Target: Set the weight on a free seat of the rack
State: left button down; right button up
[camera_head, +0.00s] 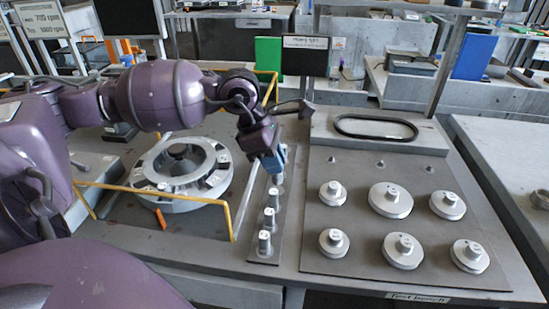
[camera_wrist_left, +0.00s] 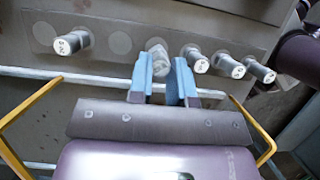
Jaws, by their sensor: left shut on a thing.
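The rack is a narrow grey strip (camera_head: 254,236) between the yellow-framed area and the plate with round parts. Several small silver weights stand on it, such as the front weight (camera_head: 265,243). My left gripper (camera_head: 273,160) points down at the rack's far part. In the left wrist view its blue fingers (camera_wrist_left: 166,80) are shut on a silver weight (camera_wrist_left: 157,52). I cannot tell whether that weight touches the rack. Three weights stand on one side of it, including the nearest (camera_wrist_left: 196,60); another weight (camera_wrist_left: 73,42) stands apart. Pale round free seats (camera_wrist_left: 121,42) show between.
A plate (camera_head: 345,255) with several round silver weights lies right of the rack. A slotted block (camera_head: 370,130) stands behind it. A silver ring housing (camera_head: 182,170) sits left, inside a yellow frame (camera_head: 228,215) close to the rack. A dark sign (camera_head: 304,58) stands behind.

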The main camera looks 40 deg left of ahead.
jog(key=shift+s, duration=0.1)
pick_arm(q)
jog(key=shift+f, duration=0.1)
pick_arm(e)
jog(key=shift+s+d+f, duration=0.15)
jog(key=shift+s+f, duration=0.35)
jog(key=shift+s, duration=0.05)
pick_arm(q)
jog(key=shift+f, duration=0.1)
pick_arm(e)
jog(key=shift+w, duration=0.15)
jog(key=shift+w+a+r, duration=0.25)
jog(key=shift+w+r, duration=0.1)
jog(key=shift+w, duration=0.1)
pick_arm(q)
jog(key=shift+f, duration=0.3)
pick_arm(e)
jog(key=shift+s+f, duration=0.1)
jog(key=shift+f, duration=0.05)
pick_arm(q)
jog(key=shift+f, duration=0.2)
pick_arm(e)
jog(key=shift+s+d+f+g, duration=0.2)
jog(key=shift+s+f+g, duration=0.1)
jog(key=shift+s+f, duration=0.3)
